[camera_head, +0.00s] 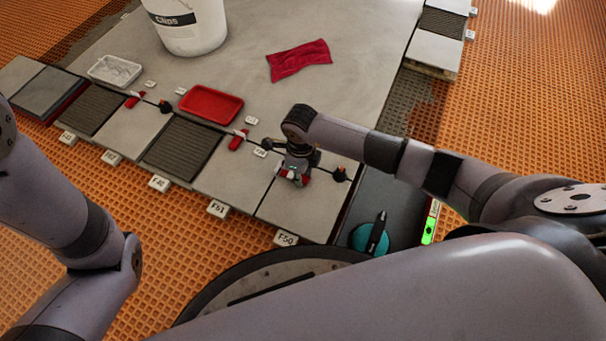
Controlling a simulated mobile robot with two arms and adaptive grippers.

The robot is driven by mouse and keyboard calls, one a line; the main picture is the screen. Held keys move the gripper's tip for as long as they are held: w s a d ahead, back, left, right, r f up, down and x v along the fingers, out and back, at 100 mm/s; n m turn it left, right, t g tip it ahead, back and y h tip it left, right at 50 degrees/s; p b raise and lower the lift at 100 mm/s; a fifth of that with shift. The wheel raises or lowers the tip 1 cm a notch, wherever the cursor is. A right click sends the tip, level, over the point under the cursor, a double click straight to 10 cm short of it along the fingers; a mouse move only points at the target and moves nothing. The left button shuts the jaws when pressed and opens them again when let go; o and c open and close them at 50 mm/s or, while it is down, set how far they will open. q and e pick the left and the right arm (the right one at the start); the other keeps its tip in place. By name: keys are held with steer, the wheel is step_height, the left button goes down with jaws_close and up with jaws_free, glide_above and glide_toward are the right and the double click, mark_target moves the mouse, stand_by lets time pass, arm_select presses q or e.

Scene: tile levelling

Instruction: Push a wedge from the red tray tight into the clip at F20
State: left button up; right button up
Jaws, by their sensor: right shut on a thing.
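My right gripper (294,178) is low over the pale tile at the near right, beside the tile joint. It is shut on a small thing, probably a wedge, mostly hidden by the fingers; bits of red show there. The red tray (211,104) lies on the tiles left of it, and I see no wedge in it. One red wedge with a white clip (238,140) sits at a joint near the tray, and another red wedge (134,100) is farther left. My left gripper is out of view.
A white bucket (190,28) and a red cloth (299,60) are on the grey floor behind. A clear tray (115,70) is at the back left. Black knobs (340,174) stand at the joints. A teal tool (370,238) lies near my base.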

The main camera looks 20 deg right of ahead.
mark_target(287, 173)
steer(key=shift+w+a, duration=0.35)
steer(key=shift+w, duration=0.05)
steer(key=shift+w+a+b, duration=0.25)
steer(key=shift+a+b, duration=0.05)
steer(key=shift+b, duration=0.05)
steer(key=shift+w+a+b, duration=0.6)
steer(key=shift+w+a, duration=0.35)
stand_by(1.5)
steer(key=o, duration=0.9)
steer(key=shift+c, duration=0.2)
steer(key=shift+d, duration=0.1)
